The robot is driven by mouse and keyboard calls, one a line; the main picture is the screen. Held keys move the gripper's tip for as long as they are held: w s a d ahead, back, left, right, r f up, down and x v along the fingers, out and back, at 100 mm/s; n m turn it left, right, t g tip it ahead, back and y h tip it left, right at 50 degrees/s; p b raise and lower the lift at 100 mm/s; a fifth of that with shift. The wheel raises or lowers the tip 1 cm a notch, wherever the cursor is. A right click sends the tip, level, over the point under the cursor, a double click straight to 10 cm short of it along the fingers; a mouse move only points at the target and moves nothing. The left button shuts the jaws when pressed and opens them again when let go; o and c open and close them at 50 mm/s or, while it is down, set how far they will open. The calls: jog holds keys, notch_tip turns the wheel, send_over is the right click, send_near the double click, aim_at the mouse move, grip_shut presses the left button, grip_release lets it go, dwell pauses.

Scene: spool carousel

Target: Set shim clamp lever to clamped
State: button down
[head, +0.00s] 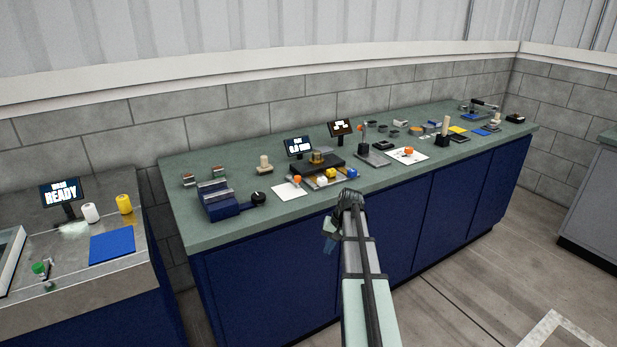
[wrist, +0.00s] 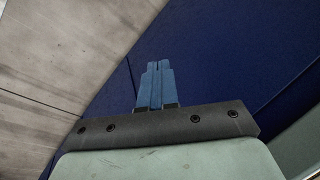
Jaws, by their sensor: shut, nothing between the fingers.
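My gripper (wrist: 157,66) has blue fingers that are together and empty in the wrist view. In the head view, the gripper (head: 329,243) hangs in front of the blue cabinet face, below the bench edge and apart from everything on the bench. No part is labelled as the shim clamp lever. A small clamp-like device with a dark handle (head: 484,103) lies at the far right of the bench. An upright lever with an orange knob (head: 364,126) stands mid-bench. I cannot tell from these frames which is the shim clamp, or its setting.
The long green bench (head: 262,216) carries a blue vise (head: 222,207) at left, a dark fixture (head: 318,165), small screens and several small parts. A metal-topped bench (head: 125,270) with a blue mat (head: 112,245) stands at left. Floor is open at right.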

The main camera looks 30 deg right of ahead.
jog(key=w+d+r+n+t+y, duration=0.1)
jog(key=w+d+r+n+t, duration=0.1)
jog(key=w+r, duration=0.6)
jog(key=w+d+r+n+t+y, duration=0.1)
jog(key=w+d+r+n, duration=0.3)
jog(key=w+r, duration=0.5)
notch_tip(320, 180, up, 7)
jog(key=shift+d+t, duration=0.4)
jog(key=shift+d, duration=0.85)
jog(key=shift+w, duration=0.1)
jog(key=shift+x, duration=5)
